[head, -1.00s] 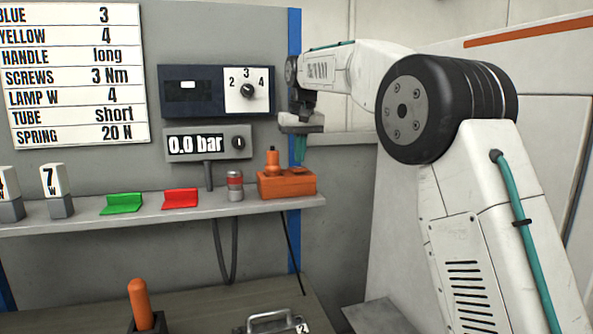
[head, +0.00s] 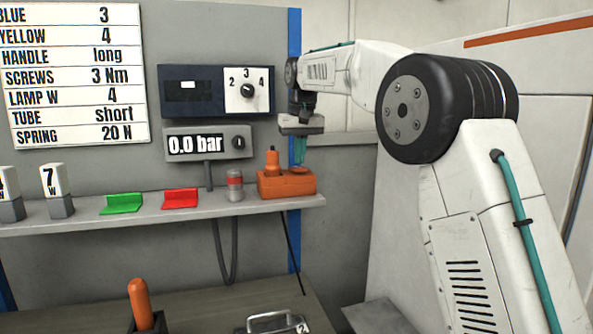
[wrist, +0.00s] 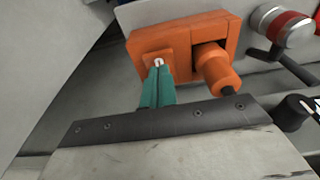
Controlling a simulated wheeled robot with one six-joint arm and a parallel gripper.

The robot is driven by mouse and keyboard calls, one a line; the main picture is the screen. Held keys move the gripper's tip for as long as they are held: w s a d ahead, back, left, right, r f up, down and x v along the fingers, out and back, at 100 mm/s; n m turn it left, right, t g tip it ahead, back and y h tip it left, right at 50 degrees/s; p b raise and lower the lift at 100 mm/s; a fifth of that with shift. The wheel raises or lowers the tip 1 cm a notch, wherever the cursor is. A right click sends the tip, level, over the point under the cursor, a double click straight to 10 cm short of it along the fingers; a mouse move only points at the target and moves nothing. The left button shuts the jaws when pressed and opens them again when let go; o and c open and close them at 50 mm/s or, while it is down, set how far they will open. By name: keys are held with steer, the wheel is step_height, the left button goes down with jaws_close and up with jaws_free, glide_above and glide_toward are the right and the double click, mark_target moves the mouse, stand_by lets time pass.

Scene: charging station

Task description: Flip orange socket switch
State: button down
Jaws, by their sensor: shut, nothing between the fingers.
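The orange socket (head: 285,185) is a low block at the right end of the grey shelf, with an orange plug (head: 271,160) standing upright on its left part. In the wrist view the socket (wrist: 182,42) lies at the top, with the plug (wrist: 218,70) right of the fingers. My gripper (head: 299,164) points down at the socket's right part, its teal fingers shut and empty. In the wrist view my gripper's tips (wrist: 158,65) are at the small orange switch plate. I cannot tell whether they touch it, and they hide part of the switch.
Red (head: 181,198) and green (head: 122,203) brackets sit further left on the shelf (head: 85,219). A pressure display (head: 208,144) hangs above. Free space lies right of the shelf's end.

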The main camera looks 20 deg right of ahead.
mark_target(300, 168)
steer(key=shift+f, duration=0.75)
steer(key=shift+r, duration=3.55)
steer(key=shift+s, duration=0.1)
steer(key=s+d+f, duration=0.1)
steer(key=s, duration=1.1)
steer(key=s+d+f, duration=0.1)
steer(key=s+f, duration=0.1)
steer(key=s, duration=1)
steer(key=s+f, duration=0.9)
steer(key=s, duration=0.3)
steer(key=s+f, duration=1)
steer(key=s, duration=0.2)
steer(key=shift+s+d, duration=0.25)
steer(key=shift+d, duration=0.2)
